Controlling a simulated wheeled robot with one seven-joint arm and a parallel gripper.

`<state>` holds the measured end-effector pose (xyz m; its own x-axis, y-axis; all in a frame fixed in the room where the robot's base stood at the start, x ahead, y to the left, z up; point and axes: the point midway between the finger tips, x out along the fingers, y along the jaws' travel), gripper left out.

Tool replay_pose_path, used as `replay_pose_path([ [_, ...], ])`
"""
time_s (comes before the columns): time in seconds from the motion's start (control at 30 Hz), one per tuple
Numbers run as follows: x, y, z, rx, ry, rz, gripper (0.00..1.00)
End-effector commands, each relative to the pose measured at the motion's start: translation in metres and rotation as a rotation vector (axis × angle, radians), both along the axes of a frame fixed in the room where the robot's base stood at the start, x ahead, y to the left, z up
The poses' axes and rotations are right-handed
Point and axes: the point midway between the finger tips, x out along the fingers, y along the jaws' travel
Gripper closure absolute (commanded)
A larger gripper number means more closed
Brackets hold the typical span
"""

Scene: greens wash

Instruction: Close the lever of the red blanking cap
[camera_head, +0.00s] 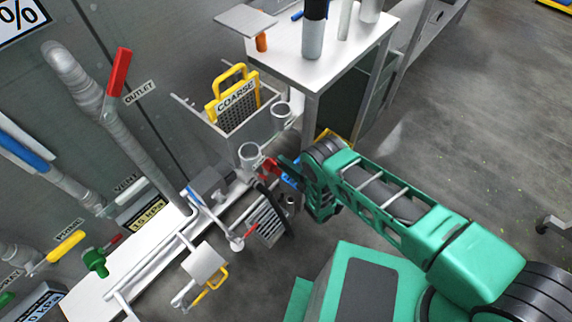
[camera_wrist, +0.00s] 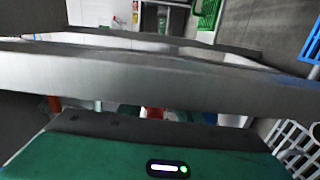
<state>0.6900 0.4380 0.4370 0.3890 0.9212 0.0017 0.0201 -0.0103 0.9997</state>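A small red part (camera_head: 269,166), which looks like the red cap or its lever, sits beside a grey pipe end at the middle of the head view. My gripper (camera_head: 284,170) is right up against it from the right, with a blue part between. I cannot tell whether they touch. In the wrist view, a bit of red (camera_wrist: 152,113) shows under a wide grey bar that crosses close to the lens and hides most of the area. The lever's position and my fingertips are not clear.
A grey bin with a yellow-handled COARSE screen (camera_head: 235,104) stands behind my gripper. A steel table (camera_head: 318,65) with cylinders is at the top. A red OUTLET lever (camera_head: 118,72) is on a pipe at left. The floor (camera_head: 470,110) at right is mostly clear.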

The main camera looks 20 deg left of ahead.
Motion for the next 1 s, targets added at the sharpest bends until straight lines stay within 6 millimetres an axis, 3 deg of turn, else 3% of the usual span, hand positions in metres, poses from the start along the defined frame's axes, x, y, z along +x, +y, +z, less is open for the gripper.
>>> replay_pose_path([
  [0.03, 0.0, 0.0, 0.0, 0.0, 0.0, 0.0, 0.71],
  [0.17, 0.001, -0.001, 0.0, 0.0, 0.0, -0.002, 1.0],
  [0.43, 0.002, -0.004, -0.001, 0.0, 0.002, -0.025, 1.0],
  [1.0, -0.009, -0.005, -0.002, -0.01, 0.006, -0.269, 1.0],
])
